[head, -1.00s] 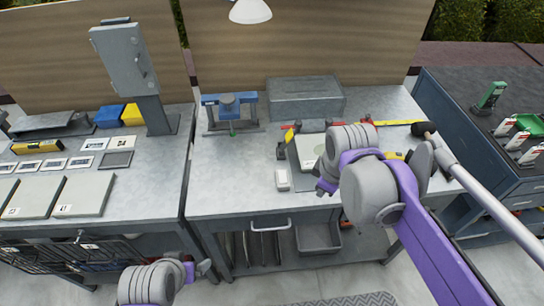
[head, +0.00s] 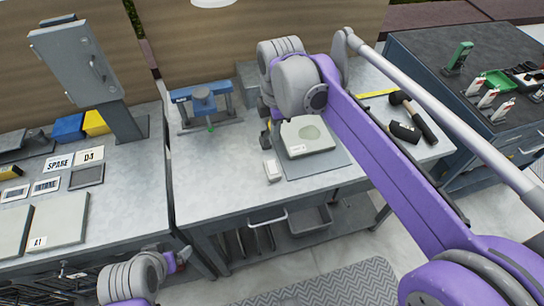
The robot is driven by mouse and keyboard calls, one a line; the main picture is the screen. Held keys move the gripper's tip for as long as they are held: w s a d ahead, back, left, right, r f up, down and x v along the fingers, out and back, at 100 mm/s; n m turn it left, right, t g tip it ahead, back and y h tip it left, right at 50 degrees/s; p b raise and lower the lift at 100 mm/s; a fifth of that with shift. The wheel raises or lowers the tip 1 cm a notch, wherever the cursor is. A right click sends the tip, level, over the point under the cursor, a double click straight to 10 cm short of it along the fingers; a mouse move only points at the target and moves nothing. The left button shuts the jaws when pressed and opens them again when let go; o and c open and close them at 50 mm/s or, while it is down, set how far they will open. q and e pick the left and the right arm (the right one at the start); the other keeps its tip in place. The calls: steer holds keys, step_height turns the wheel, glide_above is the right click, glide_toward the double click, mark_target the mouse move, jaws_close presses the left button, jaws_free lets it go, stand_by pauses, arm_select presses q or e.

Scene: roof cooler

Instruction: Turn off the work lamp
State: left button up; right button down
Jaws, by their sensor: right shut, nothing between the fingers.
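The white work lamp shade (head: 213,2) shows only as its lower edge at the top of the head view, above the workbench (head: 225,190). My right gripper (head: 270,92) is shut and empty. It is over the back of the bench, below and to the right of the lamp, and my wrist and forearm hide most of it. My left gripper (head: 178,262) is low in front of the bench, far from the lamp; its fingers are not clear. I cannot make out a lamp switch.
A blue vise-like frame (head: 203,103) stands left of my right wrist. A black-headed hammer (head: 412,115) lies at right. A grey cabinet (head: 75,60) stands at left.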

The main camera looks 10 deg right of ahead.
mark_target(272, 164)
steer(key=f, duration=0.4)
steer(key=w+f, duration=0.1)
steer(key=f, duration=0.4)
steer(key=w+f, duration=0.1)
steer(key=f, duration=0.4)
steer(key=shift+b, duration=0.35)
steer(key=shift+s, duration=0.1)
steer(key=shift+f, duration=0.2)
steer(key=shift+r, duration=0.1)
steer(key=shift+a, duration=0.1)
